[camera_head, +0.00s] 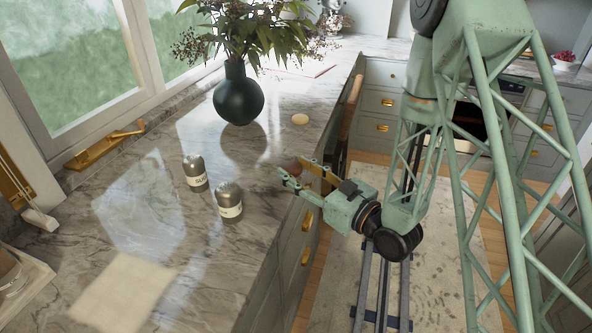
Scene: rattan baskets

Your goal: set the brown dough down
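The brown dough (291,165) is a small rounded brown lump between the fingertips of my gripper (289,168). My gripper reaches in from the right, over the front edge of the marble counter (262,165). Its fingers are closed on the dough and partly cover it. I cannot tell for sure whether the dough touches the counter or hangs just above it.
Two metal-topped shakers (194,173) and (229,202) stand left of my gripper. A dark green vase (238,96) with leafy stems stands behind. A small pale round piece (300,119) lies near the counter edge. The counter's near left is mostly clear.

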